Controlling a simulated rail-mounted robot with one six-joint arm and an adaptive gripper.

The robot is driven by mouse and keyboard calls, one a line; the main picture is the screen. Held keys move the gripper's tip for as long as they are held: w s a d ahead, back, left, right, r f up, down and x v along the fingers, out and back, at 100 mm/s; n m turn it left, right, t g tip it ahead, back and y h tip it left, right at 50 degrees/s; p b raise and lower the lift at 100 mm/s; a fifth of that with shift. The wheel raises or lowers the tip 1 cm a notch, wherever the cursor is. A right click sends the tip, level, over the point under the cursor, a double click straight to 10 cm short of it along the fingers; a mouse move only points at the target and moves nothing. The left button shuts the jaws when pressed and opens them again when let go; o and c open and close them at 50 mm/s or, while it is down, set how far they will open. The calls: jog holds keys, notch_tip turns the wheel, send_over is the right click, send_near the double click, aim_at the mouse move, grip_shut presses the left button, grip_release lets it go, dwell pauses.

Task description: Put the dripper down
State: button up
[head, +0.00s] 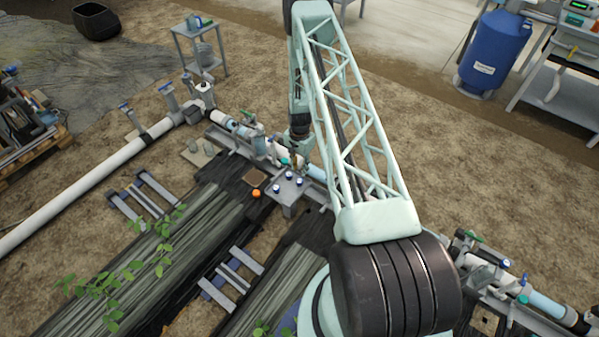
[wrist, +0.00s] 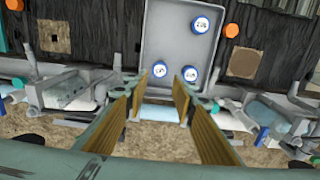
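A grey tray (wrist: 170,35) holds three round drippers with blue rims and white labelled tops. In the wrist view one dripper (wrist: 200,24) sits near the far edge. The other two, a left one (wrist: 160,69) and a right one (wrist: 190,73), sit close to the near edge. The tray (head: 284,206) also shows in the head view, just below my gripper (head: 295,160). In the wrist view my gripper (wrist: 158,86) is open, its yellow-padded fingers apart with nothing between them. Its fingertips appear near the tray's near edge and the two closer drippers; their height above it is hard to tell.
A pipe line (head: 258,145) with valves and fittings runs beside the tray. An orange cap (head: 256,193) and a brown square (head: 256,177) lie left of the tray. Dark row covers with green plants (head: 130,270) extend toward the lower left.

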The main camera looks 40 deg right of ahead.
jog(key=shift+r, duration=0.7)
jog(key=shift+r, duration=0.1)
